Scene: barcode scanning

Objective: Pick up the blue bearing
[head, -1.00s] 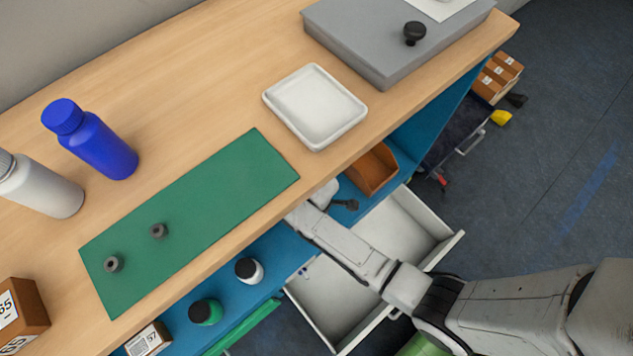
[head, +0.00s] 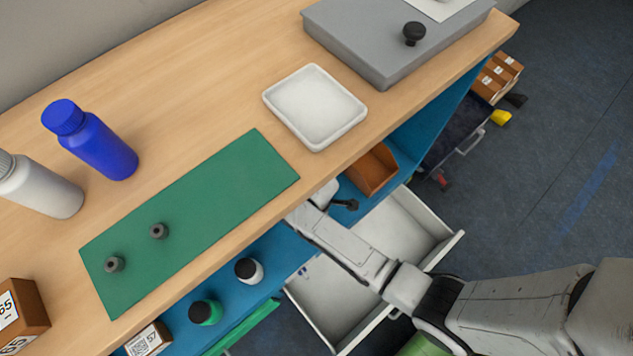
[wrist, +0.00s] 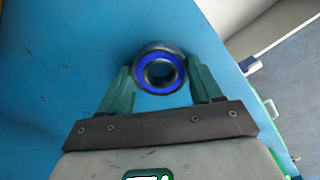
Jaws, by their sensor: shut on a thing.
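The blue bearing (wrist: 160,73) shows in the wrist view as a ring with a blue face and a dark centre, over a blue surface. My gripper (wrist: 161,82) has its two green fingers on either side of the bearing and is shut on it. I cannot tell whether the bearing rests on the blue surface or is lifted off it. In the head view the bearing and my fingertips are hidden under the table edge; my arm reaches in there, above the drawer.
A white drawer (head: 437,252) stands open below. Two dark rings lie on the green mat (head: 225,190). A white tray (head: 315,106) sits nearby.

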